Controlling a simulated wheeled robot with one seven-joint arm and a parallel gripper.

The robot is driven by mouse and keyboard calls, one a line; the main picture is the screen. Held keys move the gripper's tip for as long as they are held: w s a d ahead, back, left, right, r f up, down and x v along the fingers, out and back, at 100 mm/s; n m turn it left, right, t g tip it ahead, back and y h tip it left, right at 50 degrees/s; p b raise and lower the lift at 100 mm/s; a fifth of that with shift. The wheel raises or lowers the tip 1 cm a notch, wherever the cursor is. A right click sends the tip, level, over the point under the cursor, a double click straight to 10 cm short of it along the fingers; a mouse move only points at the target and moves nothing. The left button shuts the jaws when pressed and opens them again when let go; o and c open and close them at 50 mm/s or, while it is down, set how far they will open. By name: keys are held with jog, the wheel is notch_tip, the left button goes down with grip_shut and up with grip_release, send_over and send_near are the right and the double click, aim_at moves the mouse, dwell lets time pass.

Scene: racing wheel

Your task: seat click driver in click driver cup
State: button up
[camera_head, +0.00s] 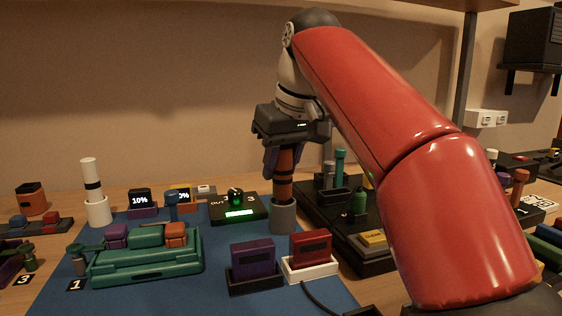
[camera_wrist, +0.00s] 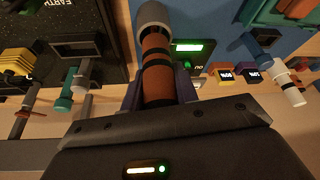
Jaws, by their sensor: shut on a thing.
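The click driver (camera_head: 285,186), an orange-brown cylinder with dark bands, stands upright in my gripper (camera_head: 284,162). Its lower end meets the mouth of the grey click driver cup (camera_head: 284,218) on the blue mat. How deep it sits inside is hidden. In the wrist view the driver (camera_wrist: 157,70) runs from between the fingers to the grey cup (camera_wrist: 153,14), roughly in line with it. My gripper (camera_wrist: 160,92) is shut on the driver's upper part.
A green-lit display box (camera_head: 240,212) stands just left of the cup. A black tray (camera_head: 325,225) lies close on the right. Purple (camera_head: 252,258) and red (camera_head: 309,248) blocks sit in holders in front. A white cylinder in a white cup (camera_head: 98,212) stands far left.

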aim_at(288, 149)
jog(key=shift+f+b, duration=0.75)
jog(key=shift+f, duration=0.35)
jog(key=o, duration=1.1)
jog(key=shift+o, duration=0.2)
jog(key=shift+r, duration=0.1)
jog(key=p+v, duration=0.3)
jog(key=v, duration=0.4)
jog(key=shift+r, duration=0.1)
jog(key=shift+s+r+p, duration=0.1)
jog(key=shift+r+p, duration=0.15)
jog(key=shift+p, duration=0.05)
